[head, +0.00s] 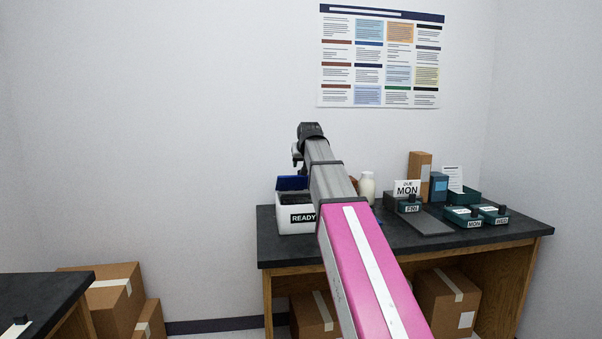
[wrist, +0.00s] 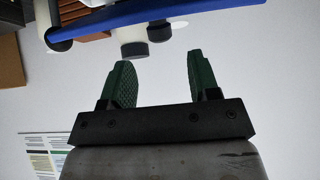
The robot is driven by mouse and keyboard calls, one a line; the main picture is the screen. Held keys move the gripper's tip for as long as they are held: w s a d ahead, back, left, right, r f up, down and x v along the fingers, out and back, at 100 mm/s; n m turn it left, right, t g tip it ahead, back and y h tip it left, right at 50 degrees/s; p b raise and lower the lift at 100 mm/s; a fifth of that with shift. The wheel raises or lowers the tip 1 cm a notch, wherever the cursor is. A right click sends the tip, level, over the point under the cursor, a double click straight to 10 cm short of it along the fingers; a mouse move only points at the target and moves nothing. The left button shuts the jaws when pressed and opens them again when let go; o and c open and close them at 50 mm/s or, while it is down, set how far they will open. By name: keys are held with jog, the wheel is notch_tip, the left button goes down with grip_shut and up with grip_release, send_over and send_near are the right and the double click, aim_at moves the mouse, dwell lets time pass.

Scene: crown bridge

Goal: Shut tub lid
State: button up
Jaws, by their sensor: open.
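The white tub (head: 296,225) with a READY label stands at the left end of the dark bench. Its blue lid (head: 291,183) is raised at the back, and the dark inside of the tub shows. My arm reaches over the bench and covers the tub's right side. My gripper (wrist: 158,80) is open and empty, with two green fingers apart. In the wrist view, which looks upside down, the blue lid (wrist: 165,21) crosses the top as a slanted band beyond the fingertips. I see no contact between fingers and lid.
A white bottle (head: 366,187) stands right of my arm. Teal trays labelled MON (head: 465,217) and WED (head: 494,214), a FRI tray (head: 409,205), a grey mat (head: 424,221) and upright boxes (head: 420,171) fill the bench's right.

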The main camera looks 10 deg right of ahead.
aim_at(301, 179)
jog(key=x, duration=0.7)
jog(key=shift+w+f, duration=0.1)
grip_shut()
jog(key=shift+s+f+t, duration=0.4)
jog(key=shift+s+f, duration=0.1)
jog(key=shift+s, duration=0.1)
jog(key=s+f+t, duration=0.1)
jog(key=f+t, duration=0.1)
jog(key=s+f+t, duration=0.1)
jog(key=f, duration=0.1)
jog(key=shift+s, duration=0.3)
jog(key=shift+s+f+t, duration=0.2)
jog(key=shift+f+t, duration=0.6)
jog(key=shift+f, duration=0.1)
jog(key=shift+s+f, duration=0.15)
jog(key=shift+f, duration=0.55)
grip_release()
jog(key=shift+r, duration=0.1)
